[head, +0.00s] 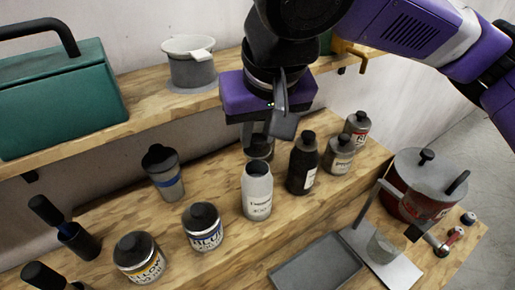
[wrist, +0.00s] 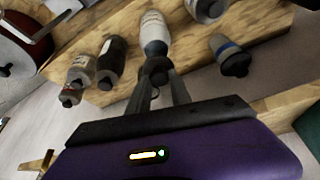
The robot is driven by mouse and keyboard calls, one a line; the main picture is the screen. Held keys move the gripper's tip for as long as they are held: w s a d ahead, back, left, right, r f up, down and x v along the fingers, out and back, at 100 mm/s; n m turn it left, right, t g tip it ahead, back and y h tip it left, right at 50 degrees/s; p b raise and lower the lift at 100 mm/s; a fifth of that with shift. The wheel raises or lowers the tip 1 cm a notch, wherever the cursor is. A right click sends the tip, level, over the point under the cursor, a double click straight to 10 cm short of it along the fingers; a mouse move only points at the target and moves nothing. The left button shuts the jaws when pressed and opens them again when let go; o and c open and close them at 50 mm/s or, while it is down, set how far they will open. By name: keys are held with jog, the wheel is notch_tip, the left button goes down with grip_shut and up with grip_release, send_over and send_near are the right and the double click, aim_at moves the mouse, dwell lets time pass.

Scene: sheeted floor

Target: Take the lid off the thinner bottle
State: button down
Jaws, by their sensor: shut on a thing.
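The thinner bottle (head: 257,196) is a white bottle with a printed label, upright on the lower wooden shelf; its top looks bare in the head view. It also shows in the wrist view (wrist: 154,32). A dark lid (head: 260,149) is just above and behind the bottle's mouth, apart from it in the head view. My gripper (head: 266,136) points down over the bottle and is shut on this lid. In the wrist view the fingers close around the dark lid (wrist: 157,70), and the gap to the bottle is hard to judge.
A black bottle (head: 302,168) stands close to the right, with smaller grey bottles behind. A paint jar (head: 204,230) and a blue-banded cup (head: 167,180) stand to the left. A grey tray (head: 318,266) and a red pot (head: 415,195) are at the right.

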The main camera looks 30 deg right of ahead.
aim_at(258, 139)
notch_tip(258, 139, up, 15)
jog(key=shift+r+b, duration=0.15)
jog(key=shift+b, duration=0.3)
